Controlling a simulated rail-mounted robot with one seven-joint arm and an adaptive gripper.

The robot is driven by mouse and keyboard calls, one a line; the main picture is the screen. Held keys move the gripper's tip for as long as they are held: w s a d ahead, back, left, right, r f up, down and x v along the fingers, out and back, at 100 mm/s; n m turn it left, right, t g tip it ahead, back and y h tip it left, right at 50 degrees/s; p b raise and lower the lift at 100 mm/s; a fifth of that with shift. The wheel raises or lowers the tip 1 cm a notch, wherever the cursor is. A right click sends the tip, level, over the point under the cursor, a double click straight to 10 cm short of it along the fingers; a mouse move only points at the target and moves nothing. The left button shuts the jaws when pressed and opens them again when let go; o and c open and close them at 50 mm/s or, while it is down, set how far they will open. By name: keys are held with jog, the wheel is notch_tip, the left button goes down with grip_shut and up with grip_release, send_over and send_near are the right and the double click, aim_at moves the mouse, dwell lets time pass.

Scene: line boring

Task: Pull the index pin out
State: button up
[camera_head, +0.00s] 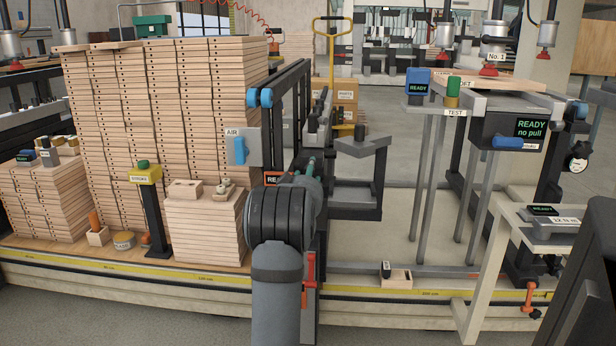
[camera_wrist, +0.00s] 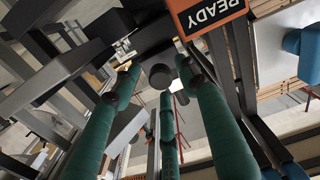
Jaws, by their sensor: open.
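My gripper (camera_head: 309,168) is at the dark machine frame in the middle of the head view, its fingers pointing away from the camera. In the wrist view my gripper (camera_wrist: 160,78) shows several long green fingers, spread apart and open. A round black knob (camera_wrist: 160,76) appears between the fingertips; it may be the index pin, but no label shows. I cannot tell whether the fingers touch it. My arm hides this spot in the head view. An orange-framed READY sign (camera_wrist: 208,14) is close beside the fingers; it also shows partly hidden in the head view (camera_head: 272,178).
Dark frame bars (camera_wrist: 58,72) crowd the fingers at the left. The AIR box with a blue handle (camera_head: 238,150) is left of my arm. Tall board stacks (camera_head: 155,100) stand further left.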

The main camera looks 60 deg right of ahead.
jog(key=v, duration=1.2)
